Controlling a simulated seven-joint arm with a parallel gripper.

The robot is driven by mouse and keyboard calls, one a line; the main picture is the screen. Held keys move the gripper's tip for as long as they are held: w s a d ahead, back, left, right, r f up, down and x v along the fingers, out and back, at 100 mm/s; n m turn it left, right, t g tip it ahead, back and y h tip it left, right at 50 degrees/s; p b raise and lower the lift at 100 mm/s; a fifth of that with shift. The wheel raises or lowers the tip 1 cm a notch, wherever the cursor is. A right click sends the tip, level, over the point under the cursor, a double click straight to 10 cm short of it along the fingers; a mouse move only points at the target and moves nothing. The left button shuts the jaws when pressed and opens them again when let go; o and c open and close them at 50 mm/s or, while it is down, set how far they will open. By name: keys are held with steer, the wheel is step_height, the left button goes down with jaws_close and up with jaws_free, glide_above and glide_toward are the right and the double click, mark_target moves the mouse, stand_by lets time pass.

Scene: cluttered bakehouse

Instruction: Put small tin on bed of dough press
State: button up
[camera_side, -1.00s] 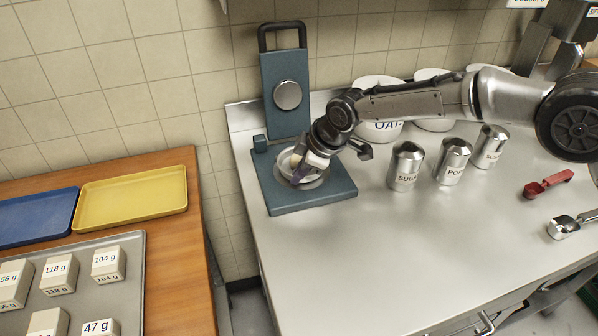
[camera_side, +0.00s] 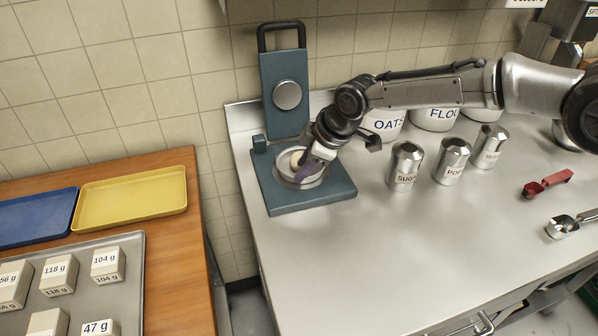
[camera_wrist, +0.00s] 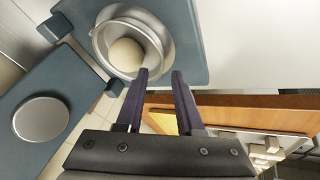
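The dough press (camera_side: 328,192) has a blue base and a raised blue upright bearing a round metal disc (camera_side: 287,95). The small tin (camera_side: 304,182), round and silvery, sits on the press's round bed, with a pale dough ball (camera_side: 296,158) in it. The wrist view shows the dough ball (camera_wrist: 126,55) inside the round metal rims; where tin ends and bed begins is hard to tell. My gripper (camera_wrist: 160,72) has its two purple fingers apart, at the tin's near rim. In the side view my gripper (camera_side: 309,167) hides the tin's right part.
Sugar (camera_side: 405,168) and other labelled metal shakers stand right of the press, with oats (camera_side: 388,124) and flour canisters behind. A red scoop (camera_side: 547,184) lies farther right. The counter's front (camera_side: 350,260) is clear. A yellow tray (camera_side: 130,204) lies on the wooden table at left.

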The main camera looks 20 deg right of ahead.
steer(key=v, duration=0.9)
steer(key=s+d+r+m+h, duration=0.1)
steer(key=s+d+r+m, duration=0.25)
steer(key=s+d, duration=0.4)
steer(key=s+d+r+m, duration=0.2)
steer(key=s+d+r, duration=0.3)
steer(key=d, duration=0.6)
steer(key=s+d+f+m, duration=0.2)
steer(key=s+d, duration=0.2)
steer(key=s, duration=0.3)
steer(key=s+d+f+m+h, duration=0.1)
steer(key=s+d+f+m, duration=0.1)
steer(key=s, duration=0.5)
steer(key=s+d+f+m+h, duration=0.1)
steer(key=s+d+f+m, duration=0.1)
steer(key=s+d, duration=0.3)
steer(key=shift+s+d+f+m+t, duration=0.3)
steer(key=shift+s+m, duration=0.35)
steer(key=shift+s, duration=0.5)
